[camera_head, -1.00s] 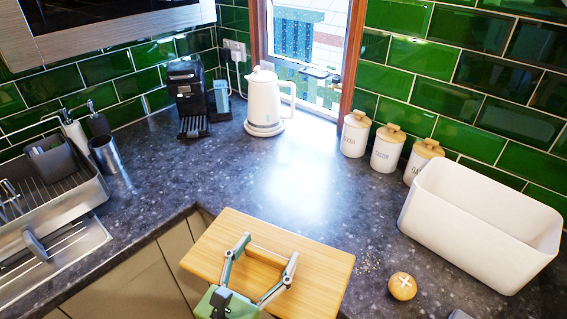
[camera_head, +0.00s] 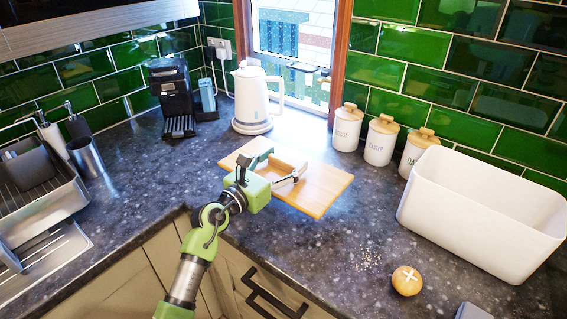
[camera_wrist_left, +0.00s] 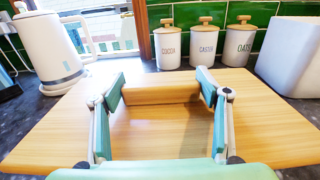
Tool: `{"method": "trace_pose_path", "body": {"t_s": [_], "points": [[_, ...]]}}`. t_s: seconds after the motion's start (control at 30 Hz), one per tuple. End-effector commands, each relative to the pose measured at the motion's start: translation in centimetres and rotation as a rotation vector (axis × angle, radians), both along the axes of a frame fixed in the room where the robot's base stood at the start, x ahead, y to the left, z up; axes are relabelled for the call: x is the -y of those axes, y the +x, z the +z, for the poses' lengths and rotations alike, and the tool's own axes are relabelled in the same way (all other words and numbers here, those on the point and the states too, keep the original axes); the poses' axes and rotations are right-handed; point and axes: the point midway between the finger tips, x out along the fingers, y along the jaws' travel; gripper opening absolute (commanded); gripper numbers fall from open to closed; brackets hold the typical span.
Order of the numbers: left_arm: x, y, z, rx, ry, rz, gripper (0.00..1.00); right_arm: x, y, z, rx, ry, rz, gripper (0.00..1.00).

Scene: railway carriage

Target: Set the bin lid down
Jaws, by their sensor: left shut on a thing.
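The bin lid (camera_head: 325,187) is a flat, light wooden board with a raised wooden grip bar. In the head view it lies level over the worktop, in front of the kettle and canisters. I cannot tell whether its underside touches the worktop. My left gripper (camera_head: 281,167) is above the lid, with its fingers on the two ends of the bar. The lid (camera_wrist_left: 262,125) fills the lower part of the left wrist view, where the gripper (camera_wrist_left: 162,92) spans the bar. The white bin (camera_head: 465,215) stands open at the right. My right gripper is not in view.
The white kettle (camera_head: 252,98) stands behind the lid. Three white canisters (camera_head: 380,142) stand behind it to the right. The worktop (camera_head: 150,185) left of the lid is clear.

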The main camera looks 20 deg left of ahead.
Motion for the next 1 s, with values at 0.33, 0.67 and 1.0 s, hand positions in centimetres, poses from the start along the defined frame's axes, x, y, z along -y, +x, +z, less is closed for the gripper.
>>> {"method": "trace_pose_path", "body": {"t_s": [0.33,0.67,1.0], "points": [[0.0,0.0,0.3,0.004,0.000,0.001,0.34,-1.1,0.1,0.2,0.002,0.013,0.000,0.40],[0.0,0.0,-1.3,0.000,0.002,0.003,0.34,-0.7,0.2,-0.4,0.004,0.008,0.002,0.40],[0.0,0.0,-5.1,0.001,0.001,0.003,0.34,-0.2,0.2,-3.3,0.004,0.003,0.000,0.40]]}}
